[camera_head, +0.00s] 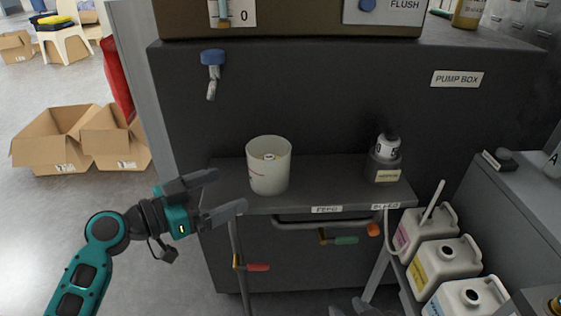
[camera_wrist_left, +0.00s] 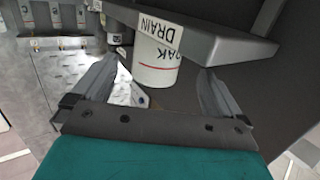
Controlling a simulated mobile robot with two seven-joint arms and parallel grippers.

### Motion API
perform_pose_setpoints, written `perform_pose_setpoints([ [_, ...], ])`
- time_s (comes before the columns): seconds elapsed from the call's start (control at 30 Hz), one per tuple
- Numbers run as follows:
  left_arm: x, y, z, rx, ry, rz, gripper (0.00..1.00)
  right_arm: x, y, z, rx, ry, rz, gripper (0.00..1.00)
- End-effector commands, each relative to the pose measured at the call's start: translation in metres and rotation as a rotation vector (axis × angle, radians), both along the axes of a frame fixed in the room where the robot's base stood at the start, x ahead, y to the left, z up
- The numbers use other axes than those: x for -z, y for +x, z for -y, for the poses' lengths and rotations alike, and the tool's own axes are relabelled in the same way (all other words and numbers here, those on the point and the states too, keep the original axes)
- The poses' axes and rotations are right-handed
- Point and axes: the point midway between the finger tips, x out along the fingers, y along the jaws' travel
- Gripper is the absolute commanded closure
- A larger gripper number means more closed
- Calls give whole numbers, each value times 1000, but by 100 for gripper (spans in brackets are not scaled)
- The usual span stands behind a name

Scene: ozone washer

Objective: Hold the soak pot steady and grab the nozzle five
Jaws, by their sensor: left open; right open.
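The soak pot (camera_head: 269,168), a whitish open cup with a red line, stands upright on the dark shelf's left part. It also shows in the left wrist view (camera_wrist_left: 156,72), upside down, with part of its black lettering visible. My left gripper (camera_head: 228,191) is open and empty to the left of the pot, its fingers pointing towards it and apart from it. The nozzle five (camera_head: 388,148), white with a dark top and a "5", sits in a dark holder (camera_head: 385,169) at the shelf's right.
The shelf (camera_head: 330,188) is clear between pot and holder. A blue-handled tap (camera_head: 212,59) hangs on the pump box (camera_head: 330,100) above left. Several white canisters (camera_head: 431,228) stand at the lower right. Coloured handles (camera_head: 346,240) sit below the shelf.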

Motion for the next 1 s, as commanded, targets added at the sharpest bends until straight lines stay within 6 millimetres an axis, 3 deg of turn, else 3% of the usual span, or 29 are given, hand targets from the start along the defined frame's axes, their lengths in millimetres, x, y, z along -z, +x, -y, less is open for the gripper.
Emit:
perform_pose_setpoints([
  [0.27,-1,5,7,2,-4,1,0,-3,-1,-2,-1,3,-3,57],
  [0.63,3,34,49,2,-5,2,0,-10,-3,-2,10,10,0,57],
  [0.83,11,48,70,3,-2,4,0,13,-6,-2,7,6,-23,57],
  [1.0,11,55,79,1,-2,2,0,9,-3,-4,2,11,-13,57],
])
